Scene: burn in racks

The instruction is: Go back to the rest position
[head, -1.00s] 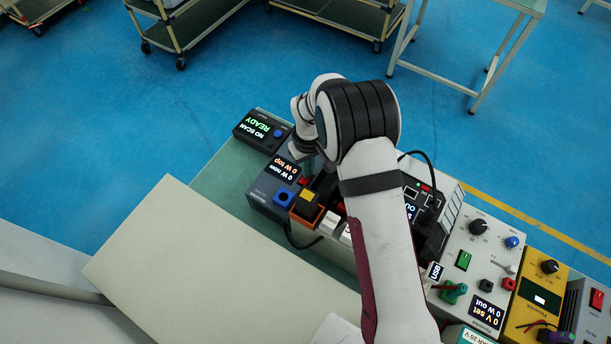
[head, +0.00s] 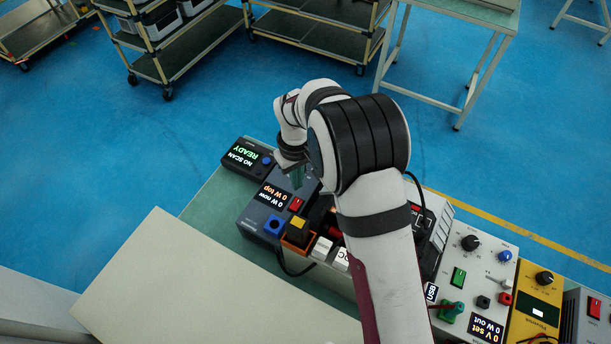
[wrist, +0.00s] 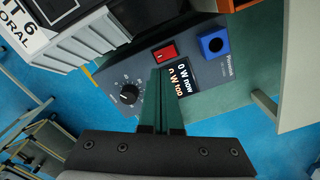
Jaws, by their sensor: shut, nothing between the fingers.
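My gripper (head: 294,178) hangs over the bench, beside the dark power meter (head: 262,212) with the "0 W now / 0 W top" display. In the wrist view my gripper's green fingers (wrist: 163,100) are together with nothing between them. They overlap the face of the power meter (wrist: 205,52), near its display, red switch (wrist: 165,52) and black dial (wrist: 129,94). Whether the fingertips touch the meter cannot be told. My forearm hides part of the devices behind it in the head view.
A "NO SCAN READY" box (head: 246,157) stands at the bench's left end. An orange holder with a black and yellow plug (head: 298,232) and white blocks (head: 322,248) stand close by. Power supplies (head: 475,270) line the right. A pale panel (head: 200,290) lies in front. Carts (head: 160,65) stand behind.

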